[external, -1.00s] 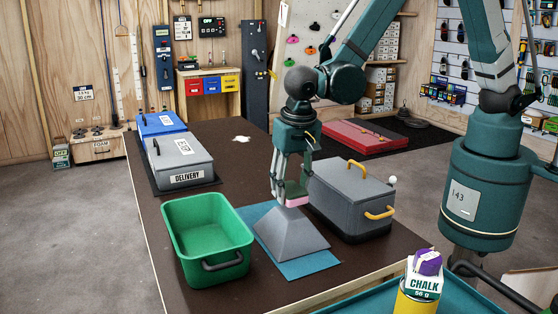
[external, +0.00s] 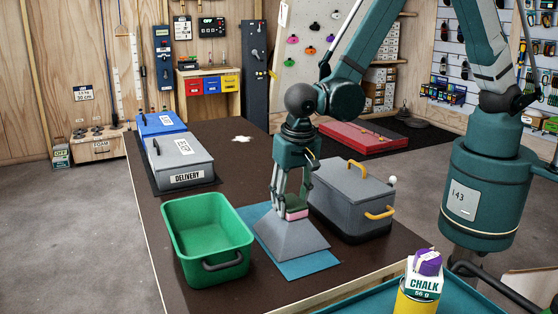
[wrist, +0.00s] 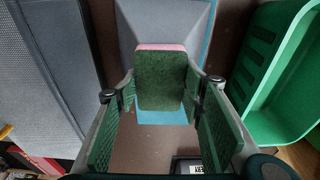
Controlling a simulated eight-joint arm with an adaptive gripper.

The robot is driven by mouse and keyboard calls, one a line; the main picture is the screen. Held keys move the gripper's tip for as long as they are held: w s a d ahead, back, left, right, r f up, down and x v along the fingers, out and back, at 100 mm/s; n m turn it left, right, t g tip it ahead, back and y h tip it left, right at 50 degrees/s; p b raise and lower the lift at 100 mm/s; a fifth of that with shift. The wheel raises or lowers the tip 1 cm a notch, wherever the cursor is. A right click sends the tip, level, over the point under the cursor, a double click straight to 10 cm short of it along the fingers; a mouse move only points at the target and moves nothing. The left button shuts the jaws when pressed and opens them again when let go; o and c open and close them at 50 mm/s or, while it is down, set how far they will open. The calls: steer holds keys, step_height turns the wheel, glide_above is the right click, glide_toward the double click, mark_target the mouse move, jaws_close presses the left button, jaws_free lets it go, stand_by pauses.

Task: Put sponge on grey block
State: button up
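The sponge, green with a pink layer (external: 297,214), is at the top of the grey block in the external view. The wrist view shows the sponge (wrist: 160,82) between my two green finger pads, which meet its sides near their tips. My gripper (external: 293,205) points down and is shut on the sponge. The grey block (external: 292,240) has sloping sides and stands on a blue mat (external: 310,265). The sponge looks to be touching or just above the block's top; the contact is hidden.
A green bin (external: 207,240) stands left of the block. A grey lidded box with yellow handles (external: 350,200) stands close on the right. A grey delivery box (external: 180,160) and a blue box (external: 160,124) are at the back left. The brown table (external: 235,170) is clear between them.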

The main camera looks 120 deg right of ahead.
mark_target(294, 205)
steer(key=shift+f, duration=0.2)
steer(key=o, duration=0.6)
steer(key=shift+o, duration=0.2)
steer(key=shift+r, duration=0.25)
step_height(294, 205, up, 12)
steer(key=a, duration=0.1)
steer(key=shift+a, duration=0.4)
steer(key=shift+f, duration=0.1)
stand_by(0.4)
